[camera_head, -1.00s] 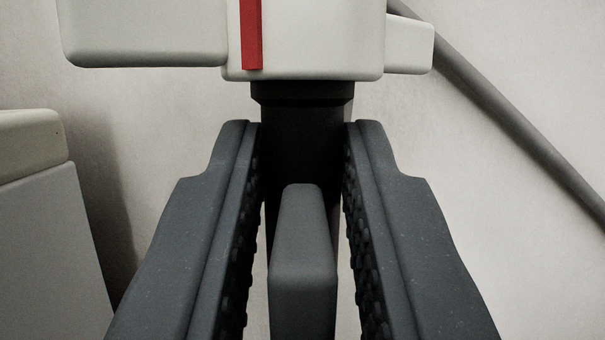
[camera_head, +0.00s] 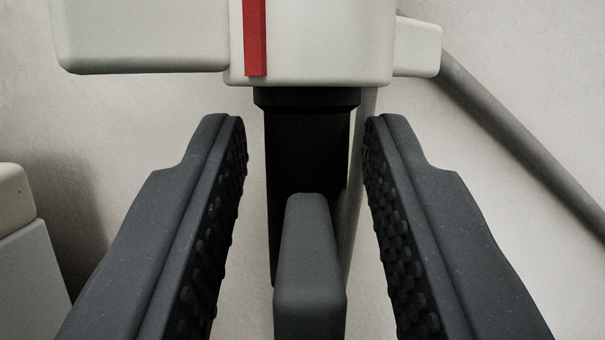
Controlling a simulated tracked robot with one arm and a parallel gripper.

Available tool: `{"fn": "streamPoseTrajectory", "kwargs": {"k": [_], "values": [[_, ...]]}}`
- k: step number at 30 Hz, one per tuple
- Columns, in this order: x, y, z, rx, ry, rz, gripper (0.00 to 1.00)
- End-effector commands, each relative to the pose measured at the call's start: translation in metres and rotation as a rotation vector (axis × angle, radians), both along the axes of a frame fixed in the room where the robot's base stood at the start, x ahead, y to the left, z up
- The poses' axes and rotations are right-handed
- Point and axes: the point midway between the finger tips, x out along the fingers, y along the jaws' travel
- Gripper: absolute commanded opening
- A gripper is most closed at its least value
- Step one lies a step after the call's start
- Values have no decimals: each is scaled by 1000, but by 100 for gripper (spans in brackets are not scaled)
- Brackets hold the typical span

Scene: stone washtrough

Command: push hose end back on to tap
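A pale block-shaped body with a red stripe (camera_head: 255,38), which looks like the tap, fills the top of the view. Below it hangs a dark upright cylinder (camera_head: 307,140) with a wider collar against the pale underside, probably the hose end; how firmly it is seated I cannot tell. My gripper (camera_head: 305,125) is open, one ribbed finger on each side of the cylinder, with a gap showing on both sides. A grey rounded block (camera_head: 312,265) stands in front of the cylinder and hides its lower part; I cannot tell what it is.
A grey pipe (camera_head: 520,145) runs diagonally down the pale wall (camera_head: 500,50) at the right. A thinner grey tube shows behind the cylinder (camera_head: 357,180). A pale-topped grey block (camera_head: 25,250) stands at the lower left edge.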

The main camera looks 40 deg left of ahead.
Motion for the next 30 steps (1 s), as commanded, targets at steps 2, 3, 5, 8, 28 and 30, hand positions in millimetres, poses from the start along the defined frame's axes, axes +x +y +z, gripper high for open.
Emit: {"fn": "streamPoseTrajectory", "kwargs": {"k": [2,3,5,8,28,30], "values": [[0,0,-1,-1,1,0,31],[-1,-1,-1,-1,1,0,31],[-2,-2,-2,-2,2,0,31],[-7,-5,-5,-2,4,0,31],[-65,-54,-35,-4,2,1,31],[-72,-60,-40,-5,3,-1,31]]}}
